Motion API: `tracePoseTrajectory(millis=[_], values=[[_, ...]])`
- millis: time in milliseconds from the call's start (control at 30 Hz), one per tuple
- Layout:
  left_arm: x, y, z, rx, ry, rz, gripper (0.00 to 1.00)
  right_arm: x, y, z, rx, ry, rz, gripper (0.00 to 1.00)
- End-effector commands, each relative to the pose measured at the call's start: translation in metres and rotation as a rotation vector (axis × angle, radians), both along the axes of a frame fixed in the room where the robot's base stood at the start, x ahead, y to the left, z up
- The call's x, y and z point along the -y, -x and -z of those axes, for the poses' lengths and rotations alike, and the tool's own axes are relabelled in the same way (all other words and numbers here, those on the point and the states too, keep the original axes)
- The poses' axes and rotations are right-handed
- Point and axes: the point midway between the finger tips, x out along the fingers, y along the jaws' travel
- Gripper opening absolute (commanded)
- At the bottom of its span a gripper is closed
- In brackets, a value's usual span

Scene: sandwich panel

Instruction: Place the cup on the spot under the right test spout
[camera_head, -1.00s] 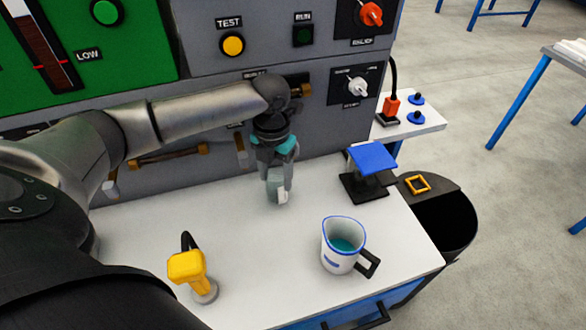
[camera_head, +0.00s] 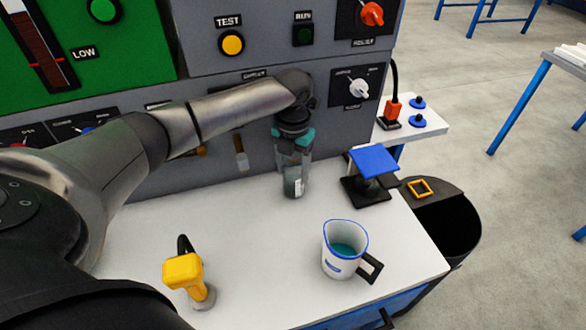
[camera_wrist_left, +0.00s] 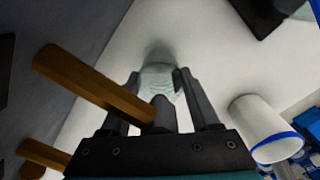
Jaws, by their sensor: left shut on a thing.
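My left gripper (camera_head: 293,166) is shut on a small translucent grey-green cup (camera_head: 294,183), held upright at or just above the white worktop, close to the panel; I cannot tell whether it touches. In the left wrist view the cup (camera_wrist_left: 160,76) sits between the two fingers (camera_wrist_left: 160,98). A brass-brown spout (camera_wrist_left: 95,85) reaches across that view, its end in front of the gripper and near the cup. In the head view my arm hides most of the spouts. The spot under the right spout is not visible. My right gripper is not in view.
A white jug with blue rim (camera_head: 340,262) stands at the front right of the worktop (camera_head: 250,260). A black stand with a blue top (camera_head: 372,160) is right of the cup. A yellow tool (camera_head: 184,270) stands front left. A second spout (camera_wrist_left: 40,153) is at lower left.

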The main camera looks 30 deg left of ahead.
Motion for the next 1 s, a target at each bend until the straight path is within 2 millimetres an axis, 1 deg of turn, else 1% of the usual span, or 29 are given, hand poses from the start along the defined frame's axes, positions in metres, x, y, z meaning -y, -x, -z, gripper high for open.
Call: tracePoseTrajectory(millis=[100, 133, 367, 600, 700, 767, 867, 1000], values=[[0.000, 0.000, 0.003, -0.001, 0.001, 0.000, 0.00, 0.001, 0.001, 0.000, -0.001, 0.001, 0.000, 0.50], [0.000, 0.000, 0.003, 0.000, 0.001, 0.000, 0.66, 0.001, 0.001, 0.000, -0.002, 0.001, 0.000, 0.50], [0.000, 0.000, 0.003, 0.000, 0.000, 0.000, 0.92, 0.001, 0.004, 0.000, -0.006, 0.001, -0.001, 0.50], [0.000, 0.000, 0.003, 0.000, 0.000, 0.000, 0.93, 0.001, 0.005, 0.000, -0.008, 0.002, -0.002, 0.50], [0.000, 0.000, -0.003, 0.001, 0.000, 0.000, 0.93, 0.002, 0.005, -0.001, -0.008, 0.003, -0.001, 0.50], [0.000, -0.001, -0.011, 0.003, 0.000, 0.000, 0.93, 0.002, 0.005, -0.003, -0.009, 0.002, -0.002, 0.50], [0.000, -0.001, -0.029, 0.003, 0.001, 0.000, 0.93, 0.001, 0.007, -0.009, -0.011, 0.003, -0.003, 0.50], [0.000, -0.001, -0.061, 0.005, 0.001, 0.000, 0.93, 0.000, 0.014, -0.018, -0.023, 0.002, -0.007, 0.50]])
